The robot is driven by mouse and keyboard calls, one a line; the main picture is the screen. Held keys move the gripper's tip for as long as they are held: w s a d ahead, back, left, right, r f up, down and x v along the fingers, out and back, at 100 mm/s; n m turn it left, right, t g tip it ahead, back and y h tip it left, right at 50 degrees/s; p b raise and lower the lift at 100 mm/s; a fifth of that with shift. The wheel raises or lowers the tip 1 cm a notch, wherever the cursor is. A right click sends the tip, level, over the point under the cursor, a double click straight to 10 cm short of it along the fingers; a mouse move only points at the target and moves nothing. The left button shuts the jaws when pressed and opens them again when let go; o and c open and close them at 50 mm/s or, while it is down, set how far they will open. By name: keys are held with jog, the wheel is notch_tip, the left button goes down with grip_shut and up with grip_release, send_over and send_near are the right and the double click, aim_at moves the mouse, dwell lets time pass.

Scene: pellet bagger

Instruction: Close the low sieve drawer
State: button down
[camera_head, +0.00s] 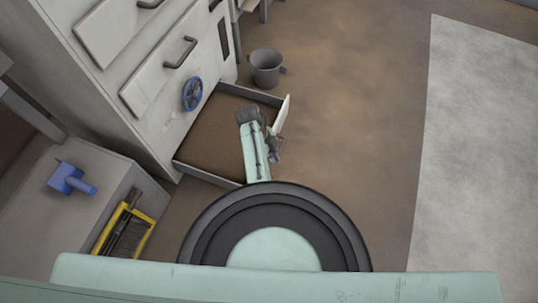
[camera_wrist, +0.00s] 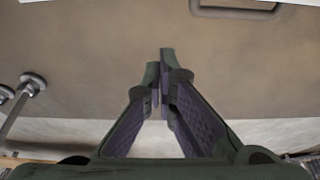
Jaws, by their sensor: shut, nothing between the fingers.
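The low sieve drawer (camera_head: 208,177) is pulled out from the foot of the pale machine, close to the floor. Its inside is flat and brown, and its pale front panel (camera_head: 284,112) faces right. My arm reaches across the drawer and hides part of the front. My gripper (camera_head: 273,152) is at the near end of that front panel; I cannot tell whether it touches. In the wrist view my gripper (camera_wrist: 163,85) is shut with nothing between the fingertips. A beige surface lies behind it, with a grey bar handle (camera_wrist: 236,12) at upper right; I cannot tell which part this is.
A grey bucket (camera_head: 266,68) stands on the floor beyond the drawer. The machine carries a blue handwheel (camera_head: 192,94) and a higher handled drawer (camera_head: 160,72). A grey cabinet (camera_head: 85,190) with a blue tool (camera_head: 70,179) is at left. The floor to the right is clear.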

jog(key=f+b, duration=0.1)
jog(key=a+f+b, duration=0.1)
jog(key=f+b, duration=0.1)
jog(key=a+f+b, duration=0.1)
jog(key=shift+w+a+f+b, duration=0.2)
jog(key=shift+w+f+b, duration=0.1)
jog(key=shift+w, duration=0.05)
dwell(0.3)
